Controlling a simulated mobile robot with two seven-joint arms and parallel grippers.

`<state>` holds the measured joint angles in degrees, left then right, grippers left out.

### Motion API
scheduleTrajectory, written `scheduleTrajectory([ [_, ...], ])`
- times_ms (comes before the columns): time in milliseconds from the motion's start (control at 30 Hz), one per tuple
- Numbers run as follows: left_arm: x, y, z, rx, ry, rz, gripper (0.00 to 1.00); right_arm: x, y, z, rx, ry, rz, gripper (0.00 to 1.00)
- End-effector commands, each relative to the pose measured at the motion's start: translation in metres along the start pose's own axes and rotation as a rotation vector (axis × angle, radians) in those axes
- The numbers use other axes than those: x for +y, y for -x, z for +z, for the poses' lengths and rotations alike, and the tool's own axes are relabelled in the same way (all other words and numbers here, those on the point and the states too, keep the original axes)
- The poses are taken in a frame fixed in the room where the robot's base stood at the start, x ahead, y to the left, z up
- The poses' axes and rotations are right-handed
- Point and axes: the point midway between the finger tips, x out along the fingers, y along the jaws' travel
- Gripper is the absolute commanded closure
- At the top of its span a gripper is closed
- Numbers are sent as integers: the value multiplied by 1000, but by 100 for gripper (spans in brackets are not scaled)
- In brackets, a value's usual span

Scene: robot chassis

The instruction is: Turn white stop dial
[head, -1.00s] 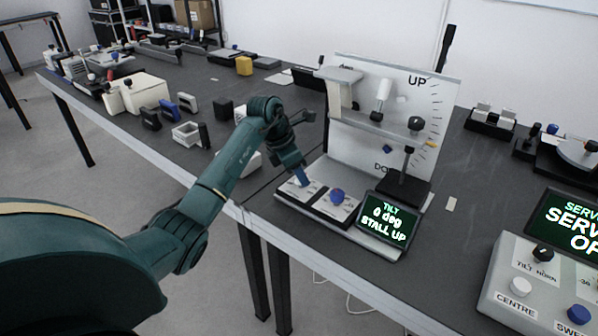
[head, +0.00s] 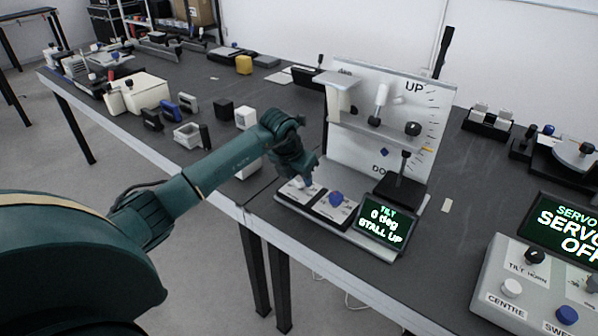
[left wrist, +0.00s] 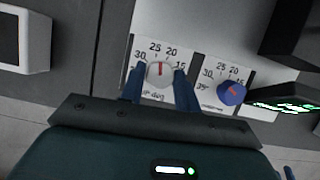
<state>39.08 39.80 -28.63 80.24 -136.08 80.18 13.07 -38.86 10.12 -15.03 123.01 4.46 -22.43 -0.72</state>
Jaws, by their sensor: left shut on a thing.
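The white stop dial (left wrist: 160,73) with a red pointer line sits on a white scale plate in the left wrist view. Its pointer stands near upright, between the 25 and 20 marks. My left gripper (left wrist: 158,80) has its two blue fingers on either side of the dial, shut on it. In the head view my left gripper (head: 308,182) reaches down to the front left of the test panel and hides most of the dial. A blue dial (head: 336,198) stands to its right, and also shows in the left wrist view (left wrist: 231,93). My right gripper is not in view.
A small screen (head: 386,222) right of the dials reads "TILT 0 deg STALL UP". Behind stands a white upright board (head: 350,150) with an UP scale. A servo control box (head: 520,285) is at the right. Small boxes lie on the table at left.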

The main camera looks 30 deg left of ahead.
Motion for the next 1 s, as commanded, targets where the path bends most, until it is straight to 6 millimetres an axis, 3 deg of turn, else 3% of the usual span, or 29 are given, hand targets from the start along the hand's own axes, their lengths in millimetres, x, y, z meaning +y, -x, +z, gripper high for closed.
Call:
scheduleTrajectory([
  [600,-3,0,2,-2,514,215,91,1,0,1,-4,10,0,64],
  [1000,-4,0,2,-1,695,288,91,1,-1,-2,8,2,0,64],
])
